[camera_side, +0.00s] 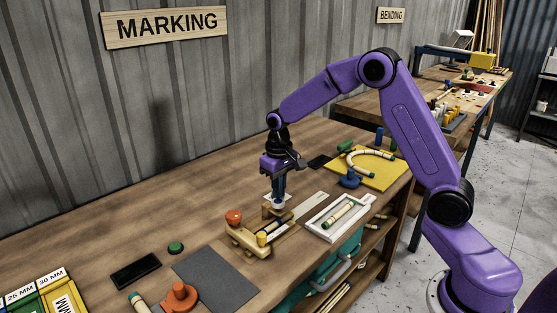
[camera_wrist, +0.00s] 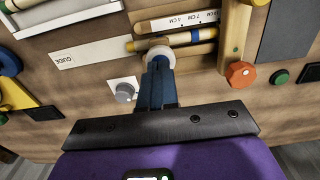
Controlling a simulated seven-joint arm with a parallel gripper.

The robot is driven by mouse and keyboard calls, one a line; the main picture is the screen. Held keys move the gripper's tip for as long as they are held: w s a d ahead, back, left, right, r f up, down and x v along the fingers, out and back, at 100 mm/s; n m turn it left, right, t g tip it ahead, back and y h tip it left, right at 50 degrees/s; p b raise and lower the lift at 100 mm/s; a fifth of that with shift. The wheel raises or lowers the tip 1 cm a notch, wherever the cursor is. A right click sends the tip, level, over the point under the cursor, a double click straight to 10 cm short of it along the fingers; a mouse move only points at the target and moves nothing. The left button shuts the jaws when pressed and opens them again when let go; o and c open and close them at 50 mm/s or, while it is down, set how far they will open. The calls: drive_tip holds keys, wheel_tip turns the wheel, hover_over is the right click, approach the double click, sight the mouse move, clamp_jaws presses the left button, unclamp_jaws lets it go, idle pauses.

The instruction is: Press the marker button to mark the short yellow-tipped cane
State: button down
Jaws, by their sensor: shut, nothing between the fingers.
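The short yellow-tipped cane (camera_wrist: 180,39) lies in the wooden marking jig (camera_side: 243,240), and its yellow end shows in the side view (camera_side: 262,238). A pale round cap (camera_wrist: 159,53) sits beside the cane, right at my fingertips; it looks like the marker button, partly hidden by the fingers. My gripper (camera_side: 278,200) points down over the jig's far side with its blue fingers shut and empty. In the wrist view the fingertips (camera_wrist: 157,66) overlap the cap's edge; I cannot tell whether they touch or press it.
An orange knob (camera_side: 234,217) stands on the jig's left end. A grey knob (camera_wrist: 125,92) is beside my fingers. A white tray (camera_side: 312,228) holding a green-and-cream cane stands right. A yellow board (camera_side: 385,178) with a curved cane lies beyond. A green button (camera_side: 175,248) is left.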

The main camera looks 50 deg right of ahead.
sight(278, 202)
wheel_tip(278, 202, up, 11)
idle(0.3)
idle(0.5)
drive_tip(key=s+a+n, duration=0.3)
drive_tip(key=s+a, duration=0.1)
drive_tip(key=s, duration=0.3)
drive_tip(key=s+a+n, duration=0.3)
drive_tip(key=s+a, duration=0.2)
drive_tip(key=s, duration=0.3)
drive_tip(key=s+d+f+n, duration=0.1)
drive_tip(key=s+f+n, duration=0.1)
drive_tip(key=s, duration=0.7)
drive_tip(key=s+d+f+n, duration=0.1)
drive_tip(key=s+n, duration=0.3)
drive_tip(key=s, duration=0.6)
drive_tip(key=shift+s+d+f+n, duration=0.25)
drive_tip(key=shift+d+f+n, duration=0.05)
drive_tip(key=shift+d+f, duration=0.1)
